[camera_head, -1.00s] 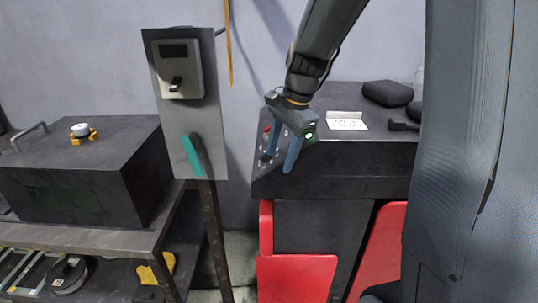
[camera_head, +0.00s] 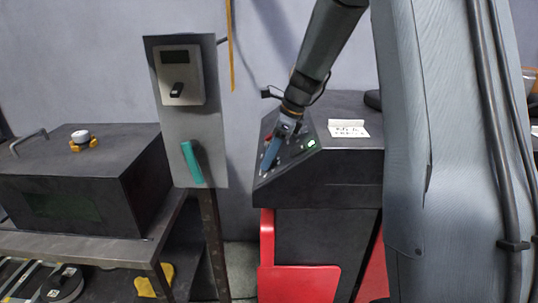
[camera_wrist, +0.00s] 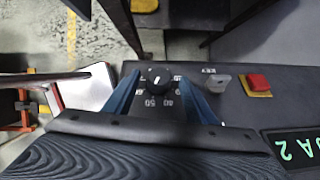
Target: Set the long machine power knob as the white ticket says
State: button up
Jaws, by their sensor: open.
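The long machine is the dark cabinet (camera_head: 330,180) with red lower panels and a sloped control panel. In the wrist view a round black knob (camera_wrist: 158,77) with a white mark sits on that panel, with small printed numbers around it. My gripper (camera_wrist: 158,92) is open, with its two blue fingers on either side of the knob; I cannot tell whether they touch it. In the head view my gripper (camera_head: 270,160) is over the panel and hides the knob.
Beside the knob are a grey switch (camera_wrist: 220,83), a red button (camera_wrist: 258,82) on yellow and a green display (camera_wrist: 296,147). Left of the cabinet stands a post panel (camera_head: 190,120) with a teal lever (camera_head: 192,162). A dark box (camera_head: 90,175) sits on a bench.

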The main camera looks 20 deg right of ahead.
jog(key=shift+a+f, duration=0.15)
jog(key=shift+f, duration=0.2)
jog(key=c, duration=1)
jog(key=shift+c, duration=0.2)
jog(key=t, duration=0.1)
jog(key=m+t+h, duration=0.1)
jog(key=m+t, duration=0.1)
jog(key=shift+s+a+h, duration=0.25)
jog(key=shift+s+h, duration=0.05)
jog(key=shift+s, duration=0.05)
jog(key=shift+s+a+f+m+t+h+b, duration=0.1)
jog(key=shift+f+m+t+h+b, duration=0.05)
jog(key=shift+m+t+h+b, duration=0.3)
jog(key=shift+a+f+m+t+h+b, duration=0.1)
jog(key=shift+m+t+h+b, duration=0.2)
jog(key=shift+m+b, duration=0.25)
jog(key=shift+s+m+t+h+b, duration=0.15)
jog(key=shift+m+t+h+b, duration=0.6)
jog(key=shift+b, duration=0.35)
jog(key=shift+m, duration=0.25)
